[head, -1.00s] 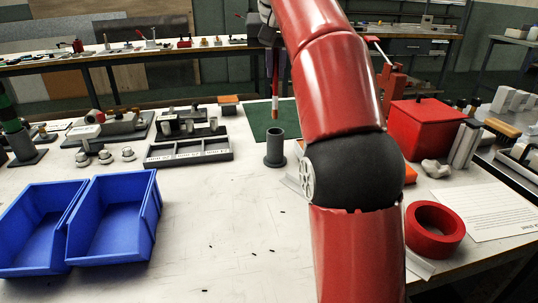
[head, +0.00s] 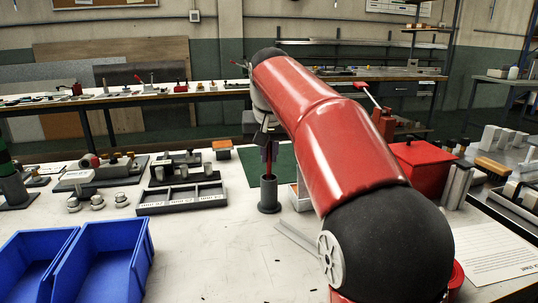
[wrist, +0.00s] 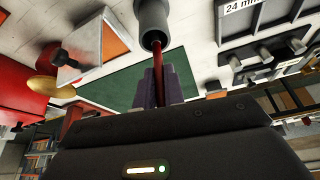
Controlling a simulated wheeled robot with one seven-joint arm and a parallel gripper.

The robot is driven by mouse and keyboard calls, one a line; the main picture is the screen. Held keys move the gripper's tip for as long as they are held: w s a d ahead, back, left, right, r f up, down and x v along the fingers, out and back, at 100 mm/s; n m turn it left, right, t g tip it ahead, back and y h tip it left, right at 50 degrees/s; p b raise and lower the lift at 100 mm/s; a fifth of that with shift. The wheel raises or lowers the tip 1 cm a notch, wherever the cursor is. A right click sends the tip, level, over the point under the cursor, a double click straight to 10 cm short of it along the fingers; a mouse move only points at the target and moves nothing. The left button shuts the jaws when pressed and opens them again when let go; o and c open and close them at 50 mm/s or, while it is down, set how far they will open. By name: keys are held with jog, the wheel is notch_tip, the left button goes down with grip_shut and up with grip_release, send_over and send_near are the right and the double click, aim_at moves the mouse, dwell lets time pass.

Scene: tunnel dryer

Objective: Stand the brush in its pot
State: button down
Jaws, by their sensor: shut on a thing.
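The pot (head: 269,196) is a dark grey upright cylinder on a round foot, standing on the white table. The brush (head: 267,171) has a slim red handle and runs upright from my gripper down to the pot. My gripper (head: 267,153) is above the pot, shut on the brush. In the wrist view the brush (wrist: 160,62) passes between my dark purple fingers (wrist: 162,88), and its far end is inside the mouth of the pot (wrist: 151,22). How deep it reaches is hidden by the pot wall.
A dark compartment tray (head: 182,199) and a green mat (head: 285,160) lie near the pot. Blue bins (head: 125,265) stand at front left. A red box (head: 422,168) is at the right. The table in front of the pot is mostly clear.

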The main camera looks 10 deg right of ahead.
jog(key=shift+f, duration=0.35)
jog(key=c, duration=1.5)
grip_release()
jog(key=v, duration=0.7)
jog(key=shift+w+a+r, duration=0.2)
jog(key=shift+r, duration=0.15)
